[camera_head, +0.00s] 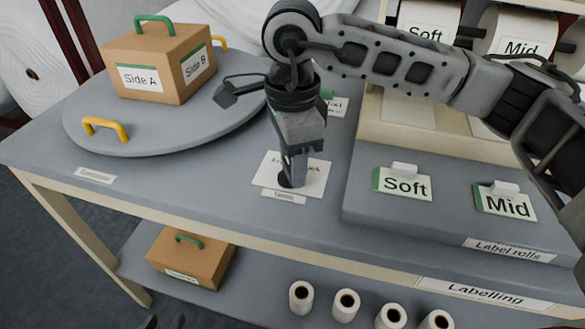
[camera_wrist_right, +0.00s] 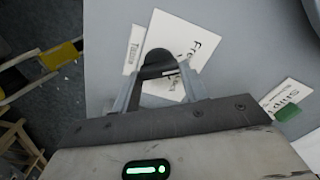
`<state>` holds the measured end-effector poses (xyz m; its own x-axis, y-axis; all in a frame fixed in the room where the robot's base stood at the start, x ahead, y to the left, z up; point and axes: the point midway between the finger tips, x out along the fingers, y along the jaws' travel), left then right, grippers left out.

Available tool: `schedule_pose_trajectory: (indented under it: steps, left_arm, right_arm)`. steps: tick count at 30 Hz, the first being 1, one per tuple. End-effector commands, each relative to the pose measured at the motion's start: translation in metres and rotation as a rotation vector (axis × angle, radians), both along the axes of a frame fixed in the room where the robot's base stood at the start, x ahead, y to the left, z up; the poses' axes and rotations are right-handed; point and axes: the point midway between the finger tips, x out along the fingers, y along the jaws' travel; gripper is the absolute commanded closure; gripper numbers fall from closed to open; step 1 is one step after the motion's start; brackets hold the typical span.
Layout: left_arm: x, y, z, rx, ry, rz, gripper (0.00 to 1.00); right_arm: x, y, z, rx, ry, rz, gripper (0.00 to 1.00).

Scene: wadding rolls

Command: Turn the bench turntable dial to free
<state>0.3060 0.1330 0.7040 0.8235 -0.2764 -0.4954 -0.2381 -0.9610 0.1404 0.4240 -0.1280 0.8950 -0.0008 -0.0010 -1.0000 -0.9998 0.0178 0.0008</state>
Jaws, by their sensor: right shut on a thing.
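The turntable dial is a dark knob (camera_head: 284,181) on a white plate (camera_head: 314,178) near the bench's front edge. My right gripper (camera_head: 292,178) comes down over the knob and is shut on it. In the right wrist view the dark knob (camera_wrist_right: 156,62) sits between the fingertips, on the plate reading "Fre..." (camera_wrist_right: 196,38). The gripper hides part of the plate's lettering, and I cannot tell where the dial points. The round grey turntable (camera_head: 165,140) is at the left. Two dark tips at the bottom edge may be my left gripper (camera_head: 164,321).
A box (camera_head: 135,55) marked Side A and Side B stands on the turntable, near yellow handles (camera_head: 106,128). Soft (camera_head: 404,185) and Mid (camera_head: 507,203) cards are at the right. A box (camera_head: 190,262) and several white rolls (camera_head: 346,304) occupy the lower shelf.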

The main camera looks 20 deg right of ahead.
Motion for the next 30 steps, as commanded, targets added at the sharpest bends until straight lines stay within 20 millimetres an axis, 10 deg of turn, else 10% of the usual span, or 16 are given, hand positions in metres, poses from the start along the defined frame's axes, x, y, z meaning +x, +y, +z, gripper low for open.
schedule_pose_trajectory:
  steps: [25,27,30]
  left_arm:
    - [-0.0014,-0.0016,-0.0031,0.003,-0.019,-0.012,0.64]
    - [-0.0015,-0.0017,-0.0032,0.003,-0.019,-0.012,0.64]
    - [-0.0016,-0.0017,-0.0034,0.003,-0.019,-0.012,0.64]
  right_arm:
    - [0.0012,0.0009,0.0022,0.004,-0.004,0.140,0.79]
    - [0.0012,0.0009,0.0022,0.004,-0.004,0.140,0.40]
    - [0.0010,0.0008,0.0017,0.003,-0.003,0.139,0.35]
